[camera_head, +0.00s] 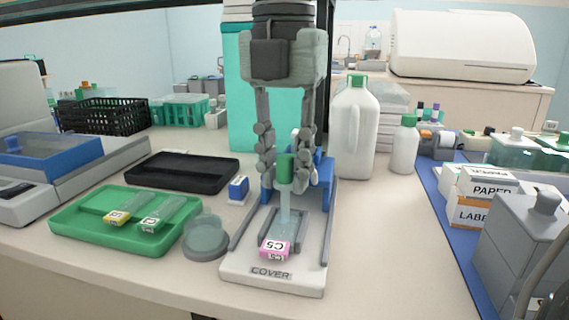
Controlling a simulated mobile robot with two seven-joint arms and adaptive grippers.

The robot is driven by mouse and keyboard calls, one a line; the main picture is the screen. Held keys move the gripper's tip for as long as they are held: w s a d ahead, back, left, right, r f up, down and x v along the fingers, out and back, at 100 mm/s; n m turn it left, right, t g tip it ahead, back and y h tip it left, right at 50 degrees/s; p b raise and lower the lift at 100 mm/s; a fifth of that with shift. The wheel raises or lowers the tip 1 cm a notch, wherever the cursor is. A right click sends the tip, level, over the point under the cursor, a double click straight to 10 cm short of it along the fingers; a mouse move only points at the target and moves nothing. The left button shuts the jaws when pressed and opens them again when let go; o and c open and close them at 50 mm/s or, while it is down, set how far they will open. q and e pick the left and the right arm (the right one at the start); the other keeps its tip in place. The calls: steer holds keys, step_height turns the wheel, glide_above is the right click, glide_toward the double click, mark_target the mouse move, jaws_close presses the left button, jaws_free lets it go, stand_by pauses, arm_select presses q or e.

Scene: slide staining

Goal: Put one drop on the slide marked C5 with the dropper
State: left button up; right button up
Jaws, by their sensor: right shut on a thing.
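My right gripper (287,178) comes down from the top centre and is shut on the dropper (286,169). The dropper has a green bulb and a pale clear stem, and hangs upright with its lower end over the slide marked C5 (275,247). That slide has a pink label and lies on the white and grey holder marked COVER (272,283). Whether the dropper tip touches the slide I cannot tell, and no drop can be made out. My left gripper is not in view.
A green tray (75,233) with two slides, one yellow-labelled and one white-labelled, lies left. A round glass dish (206,238) sits beside the holder. A black tray (182,172) lies behind. White bottles (357,130) stand back right. The bench front right of the holder is clear.

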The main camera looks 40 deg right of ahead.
steer(key=shift+r+p, duration=2.2)
steer(key=shift+r, duration=1.2)
